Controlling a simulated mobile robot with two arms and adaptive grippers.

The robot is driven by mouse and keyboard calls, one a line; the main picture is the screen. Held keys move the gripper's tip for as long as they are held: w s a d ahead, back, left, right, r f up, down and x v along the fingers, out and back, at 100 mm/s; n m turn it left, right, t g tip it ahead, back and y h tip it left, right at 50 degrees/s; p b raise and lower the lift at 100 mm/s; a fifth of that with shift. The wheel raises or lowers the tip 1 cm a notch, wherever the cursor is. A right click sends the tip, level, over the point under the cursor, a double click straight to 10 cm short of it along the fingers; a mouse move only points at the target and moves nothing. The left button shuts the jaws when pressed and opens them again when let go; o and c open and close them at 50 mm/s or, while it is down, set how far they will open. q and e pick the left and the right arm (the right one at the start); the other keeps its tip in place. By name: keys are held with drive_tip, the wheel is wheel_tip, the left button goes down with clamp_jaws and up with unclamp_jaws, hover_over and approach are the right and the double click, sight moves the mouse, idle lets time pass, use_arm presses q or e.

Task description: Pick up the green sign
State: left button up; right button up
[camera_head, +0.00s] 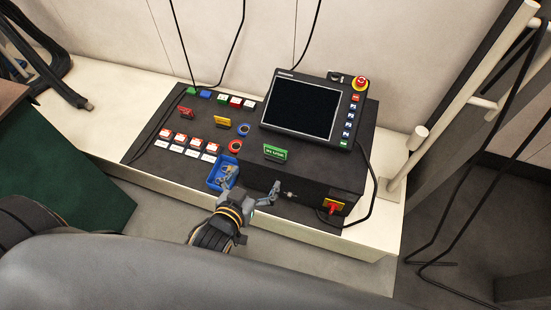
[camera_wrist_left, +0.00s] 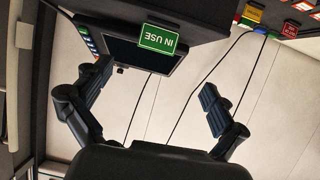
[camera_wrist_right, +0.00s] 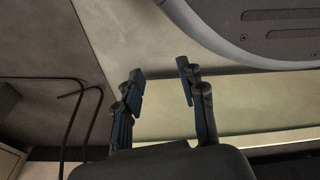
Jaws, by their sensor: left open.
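The green sign (camera_head: 274,152) with white "IN USE" lettering stands upright on the dark console, below the screen in the head view. In the left wrist view the sign (camera_wrist_left: 163,39) appears upside down, beyond and between my fingers. My left gripper (camera_head: 252,184) is open and empty at the console's front edge, just short of the sign and apart from it. Its two spread fingers also show in the left wrist view (camera_wrist_left: 156,92). My right gripper (camera_wrist_right: 160,80) is open and empty in the right wrist view, away from the console. It is not visible in the head view.
The dark console (camera_head: 150,150) bears a screen (camera_head: 300,107), a yellow sign (camera_head: 222,122), a red sign (camera_head: 186,112), several buttons and a blue bin (camera_head: 214,179) beside my left gripper. A red-and-yellow switch (camera_head: 334,208) is on the front. A cable hangs at the right.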

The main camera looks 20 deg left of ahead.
sight(275, 149)
use_arm(q)
drive_tip(key=x, duration=0.2)
drive_tip(key=b+x, duration=0.1)
drive_tip(key=x, duration=0.5)
drive_tip(key=shift+w+r, duration=0.1)
drive_tip(key=shift+r, duration=0.25)
drive_tip(key=x, duration=0.2)
drive_tip(key=b+x, duration=0.1)
drive_tip(key=x, duration=0.2)
drive_tip(key=shift+w+d+r, duration=0.15)
drive_tip(key=shift+w+d, duration=0.05)
drive_tip(key=shift+w, duration=0.25)
drive_tip(key=c, duration=1.3)
use_arm(e)
drive_tip(key=w+r, duration=0.5)
drive_tip(key=r, duration=0.2)
drive_tip(key=shift+a+r+t, duration=0.2)
drive_tip(key=shift+a+t, duration=0.1)
drive_tip(key=shift+a, duration=0.1)
